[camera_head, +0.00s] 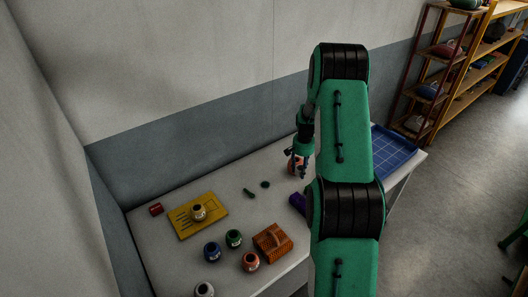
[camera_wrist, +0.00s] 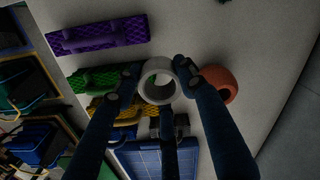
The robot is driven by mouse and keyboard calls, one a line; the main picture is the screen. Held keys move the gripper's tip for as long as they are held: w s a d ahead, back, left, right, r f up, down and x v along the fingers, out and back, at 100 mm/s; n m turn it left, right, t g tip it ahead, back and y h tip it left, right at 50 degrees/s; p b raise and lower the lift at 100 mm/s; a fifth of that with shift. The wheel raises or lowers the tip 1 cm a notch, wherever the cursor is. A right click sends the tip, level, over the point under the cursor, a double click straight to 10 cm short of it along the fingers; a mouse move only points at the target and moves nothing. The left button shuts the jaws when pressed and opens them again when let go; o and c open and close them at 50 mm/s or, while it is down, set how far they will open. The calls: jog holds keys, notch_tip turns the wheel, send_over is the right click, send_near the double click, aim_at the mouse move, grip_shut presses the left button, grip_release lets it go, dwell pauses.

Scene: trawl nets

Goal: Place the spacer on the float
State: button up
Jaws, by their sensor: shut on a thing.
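The spacer cannot be made out in the head view. I cannot tell how high it is above the float.
A yellow board (camera_head: 184,228) bears a tan jar-like thing. Several coloured jars and an orange textured block (camera_head: 272,243) stand nearer. A purple piece (camera_head: 298,203) and a blue gridded tray (camera_head: 396,151) lie beside my arm. The table's (camera_head: 165,255) middle is mostly clear.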

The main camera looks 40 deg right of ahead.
send_over(297, 159)
jog(key=shift+f, duration=0.75)
dwell(0.3)
jog(key=shift+f, duration=1.85)
jog(key=o, duration=1.1)
jog(key=shift+o, duration=0.2)
jog(key=shift+r, duration=0.2)
notch_tip(297, 159, up, 12)
